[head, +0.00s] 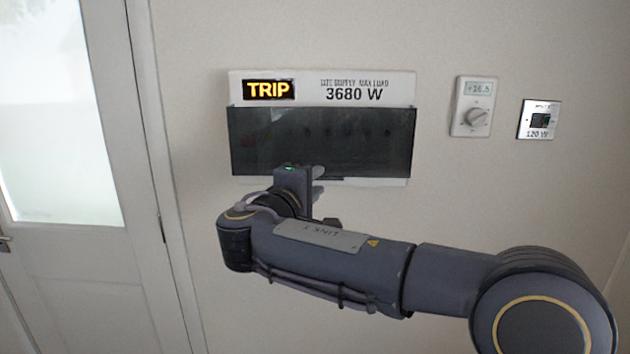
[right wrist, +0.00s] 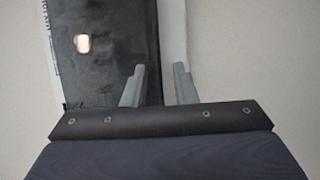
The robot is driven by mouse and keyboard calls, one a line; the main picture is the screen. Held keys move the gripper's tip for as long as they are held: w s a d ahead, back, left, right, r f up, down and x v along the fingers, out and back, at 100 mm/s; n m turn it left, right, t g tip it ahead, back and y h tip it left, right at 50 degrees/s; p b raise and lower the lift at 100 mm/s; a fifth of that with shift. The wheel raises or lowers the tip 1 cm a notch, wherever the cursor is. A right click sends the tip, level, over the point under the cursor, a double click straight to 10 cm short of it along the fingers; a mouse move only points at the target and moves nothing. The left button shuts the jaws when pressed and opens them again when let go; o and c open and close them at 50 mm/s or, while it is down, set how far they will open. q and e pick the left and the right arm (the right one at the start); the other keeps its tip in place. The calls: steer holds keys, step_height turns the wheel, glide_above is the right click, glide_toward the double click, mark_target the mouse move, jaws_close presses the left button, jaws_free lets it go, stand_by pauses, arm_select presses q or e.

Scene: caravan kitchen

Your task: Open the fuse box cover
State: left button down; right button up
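The fuse box (head: 300,86) is a white panel on the wall with a lit TRIP sign and "3680 W" lettering. Its dark, see-through cover (head: 330,140) is down over the front, with faint switches behind it. My left gripper is not in view.
A thermostat (head: 473,106) with a dial and a small "120 W" switch plate (head: 539,119) are on the wall to the right. A white door (head: 85,270) with a frosted window stands at the left.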

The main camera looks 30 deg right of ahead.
steer(key=shift+w+d, duration=0.1)
steer(key=shift+d, duration=0.1)
steer(key=shift+c, duration=0.4)
jaws_close()
stand_by(0.9)
